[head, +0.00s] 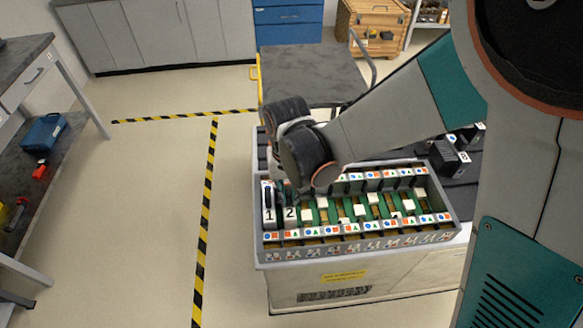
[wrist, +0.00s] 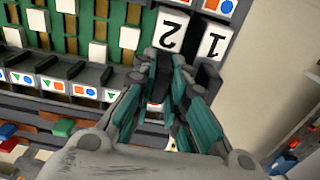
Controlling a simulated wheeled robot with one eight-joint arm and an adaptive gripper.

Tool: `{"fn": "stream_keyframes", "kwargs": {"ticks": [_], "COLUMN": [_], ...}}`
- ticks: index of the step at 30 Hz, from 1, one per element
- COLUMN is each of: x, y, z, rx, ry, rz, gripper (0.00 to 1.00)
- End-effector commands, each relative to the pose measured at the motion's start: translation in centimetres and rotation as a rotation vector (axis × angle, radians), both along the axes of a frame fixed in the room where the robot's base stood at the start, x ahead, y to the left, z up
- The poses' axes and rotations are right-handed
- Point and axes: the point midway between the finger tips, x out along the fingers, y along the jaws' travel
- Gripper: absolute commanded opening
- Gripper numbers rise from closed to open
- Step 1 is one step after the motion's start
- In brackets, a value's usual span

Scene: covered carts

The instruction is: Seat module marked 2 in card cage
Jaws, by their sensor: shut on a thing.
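The card cage (head: 357,250) is a grey open-topped rack on a cart, with green boards and rows of coloured symbol labels. The module marked 2 (head: 290,215) is in its left end, directly right of the module marked 1 (head: 269,216). In the wrist view the white 2 face (wrist: 169,31) and 1 face (wrist: 215,41) appear upside down, side by side. My gripper (wrist: 166,73) is shut on the module marked 2, at a dark part by its white face. My wrist hides its upper part in the head view. I cannot tell how deep it sits.
Dark loose modules (head: 450,157) stand on the cart top behind the cage at right. A grey-topped cart (head: 312,75) stands behind. A workbench (head: 25,60) is at left, and open floor with striped tape (head: 208,190) lies between.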

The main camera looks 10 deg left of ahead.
Motion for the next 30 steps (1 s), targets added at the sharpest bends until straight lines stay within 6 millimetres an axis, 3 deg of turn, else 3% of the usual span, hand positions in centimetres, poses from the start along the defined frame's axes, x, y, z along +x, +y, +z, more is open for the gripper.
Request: {"fn": "stream_keyframes", "kwargs": {"ticks": [15,16,19,30], "x": [-0.01,-0.01,-0.01,-0.01], "y": [0.00,0.00,0.00,0.00], "z": [-0.27,-0.27,-0.22,-0.09], "rx": [0.000,0.000,0.000,0.000], "ry": [0.000,0.000,0.000,0.000], "rz": [0.000,0.000,0.000,0.000], "gripper": [0.00,0.15,0.36,0.36]}}
